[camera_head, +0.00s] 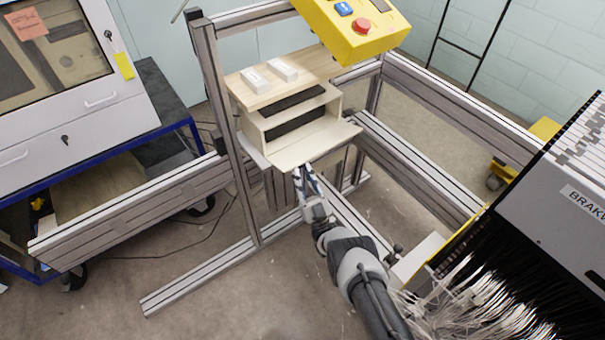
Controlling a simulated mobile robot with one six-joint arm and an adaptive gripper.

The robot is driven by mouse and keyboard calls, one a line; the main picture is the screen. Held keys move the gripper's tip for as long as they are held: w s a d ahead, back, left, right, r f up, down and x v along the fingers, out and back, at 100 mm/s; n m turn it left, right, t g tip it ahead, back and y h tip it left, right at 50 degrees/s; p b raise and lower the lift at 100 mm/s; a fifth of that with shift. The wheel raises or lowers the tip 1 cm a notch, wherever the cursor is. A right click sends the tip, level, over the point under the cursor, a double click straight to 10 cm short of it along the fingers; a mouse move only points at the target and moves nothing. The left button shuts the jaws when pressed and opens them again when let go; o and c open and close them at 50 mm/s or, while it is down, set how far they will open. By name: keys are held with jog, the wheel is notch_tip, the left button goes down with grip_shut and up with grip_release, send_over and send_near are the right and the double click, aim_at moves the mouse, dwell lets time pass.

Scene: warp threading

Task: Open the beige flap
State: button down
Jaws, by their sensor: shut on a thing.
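The beige flap (315,141) is on the front of a beige box (257,128) in the middle of the view. It is folded down and sticks out toward me, roughly level. The box's front stands open and shows dark slots inside. My gripper (302,170) is at the flap's near edge, left of its middle, and is shut on that edge. The fingertips are small here, and their exact hold on the edge is hard to make out.
A wooden shelf (315,75) with two white blocks (268,75) is above the box. A yellow control box with a red button (361,27) hangs over it. Aluminium posts (222,120) flank it. A machine with many white threads (480,305) stands at the right.

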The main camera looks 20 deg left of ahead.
jog(key=shift+f, duration=0.3)
jog(key=c, duration=1.8)
grip_release()
jog(key=shift+d, duration=0.1)
jog(key=o, duration=0.3)
jog(key=shift+r, duration=0.1)
jog(key=shift+o, duration=0.2)
jog(key=shift+r, duration=0.2)
